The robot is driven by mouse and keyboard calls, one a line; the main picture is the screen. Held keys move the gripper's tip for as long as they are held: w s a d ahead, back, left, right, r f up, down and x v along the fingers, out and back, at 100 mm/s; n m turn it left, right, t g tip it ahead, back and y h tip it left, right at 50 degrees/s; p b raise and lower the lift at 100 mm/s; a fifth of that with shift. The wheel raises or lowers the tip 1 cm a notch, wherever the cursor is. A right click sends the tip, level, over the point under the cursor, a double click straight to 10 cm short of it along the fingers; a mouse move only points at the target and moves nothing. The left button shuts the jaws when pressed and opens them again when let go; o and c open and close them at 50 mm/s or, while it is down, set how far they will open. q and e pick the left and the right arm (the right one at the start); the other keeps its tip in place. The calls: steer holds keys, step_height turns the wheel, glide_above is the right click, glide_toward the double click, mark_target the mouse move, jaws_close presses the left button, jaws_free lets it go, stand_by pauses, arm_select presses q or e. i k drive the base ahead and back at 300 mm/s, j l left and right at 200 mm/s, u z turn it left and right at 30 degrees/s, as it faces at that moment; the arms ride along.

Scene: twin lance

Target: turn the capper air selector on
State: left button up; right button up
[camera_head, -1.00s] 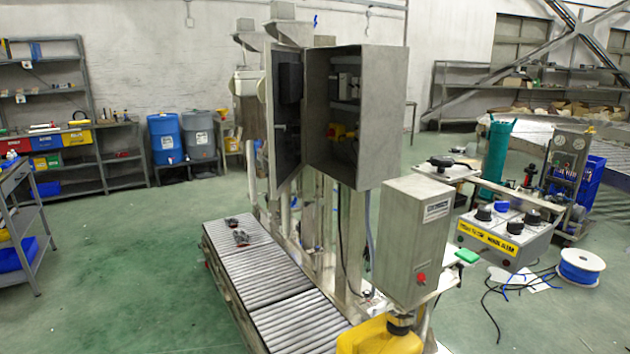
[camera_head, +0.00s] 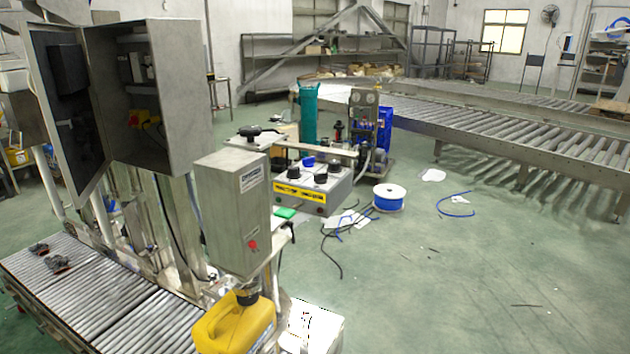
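No part is clearly marked as the capper air selector. A grey box with a yellow label strip (camera_head: 299,192) carries several dark knobs and a blue one (camera_head: 309,161); it stands right of the machine in the head view. A closed steel box (camera_head: 234,210) with a red button (camera_head: 252,245) is on the machine's near side. An open steel cabinet (camera_head: 182,90) at the upper left has a yellow part (camera_head: 147,118) inside. The knobs' settings are too small to tell. Neither of my grippers is in view.
A roller conveyor (camera_head: 105,300) runs at the lower left. A yellow canister (camera_head: 236,325) stands beneath the steel box. A blue-and-white cable spool (camera_head: 389,197) and loose dark hoses (camera_head: 335,255) lie on the floor. The green floor (camera_head: 450,290) at the right is mostly open.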

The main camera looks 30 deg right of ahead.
mark_target(309, 163)
steer(key=k+j, duration=0.1)
steer(key=k, duration=0.2)
steer(key=k+j, duration=0.15)
steer(key=k, duration=0.15)
steer(key=k+l+u, duration=0.15)
steer(key=k+l, duration=0.35)
steer(key=k+l+u, duration=0.15)
steer(key=k+l, duration=0.3)
steer(key=k, duration=0.2)
steer(key=k+l+u, duration=0.1)
steer(key=l, duration=0.95)
steer(key=k+l+u, duration=0.15)
steer(key=l, duration=0.4)
steer(key=l+u, duration=0.45)
steer(key=l, duration=2.35)
steer(key=i+l, duration=0.1)
steer(key=l, duration=0.25)
steer(key=i+l+u, duration=0.1)
steer(key=l, duration=0.25)
steer(key=i+l+u, duration=0.1)
steer(key=l, duration=0.3)
steer(key=i+l, duration=0.15)
steer(key=l, duration=0.2)
